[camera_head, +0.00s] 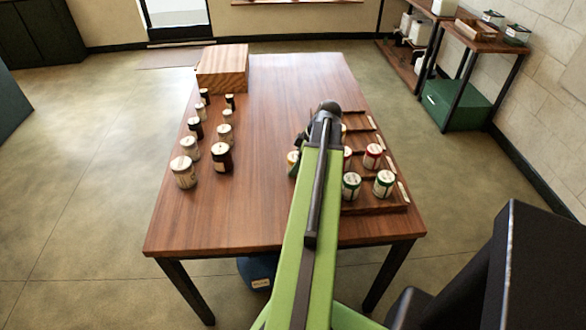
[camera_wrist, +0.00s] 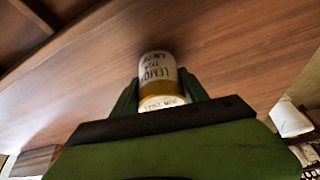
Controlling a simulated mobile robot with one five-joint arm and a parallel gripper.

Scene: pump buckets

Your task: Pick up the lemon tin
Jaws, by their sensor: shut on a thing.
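The lemon tin (camera_wrist: 158,68) is a small white-and-yellow tin with "LEMON" lettering, in the middle of the wrist view. My gripper (camera_wrist: 159,87) is shut on it, one dark finger on each side. Bare wooden tabletop shows around the tin. I cannot tell whether the tin touches the table or is slightly above it. In the head view my green arm reaches over the table and hides most of the gripper. A tin (camera_head: 292,160) partly shows just left of the arm; its label is unreadable there.
A wooden rack (camera_head: 372,207) with several tins stands on the table (camera_head: 262,203), right of my arm. Two rows of jars (camera_head: 184,172) stand at the left, before a wooden box (camera_head: 222,68). The table's middle is clear.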

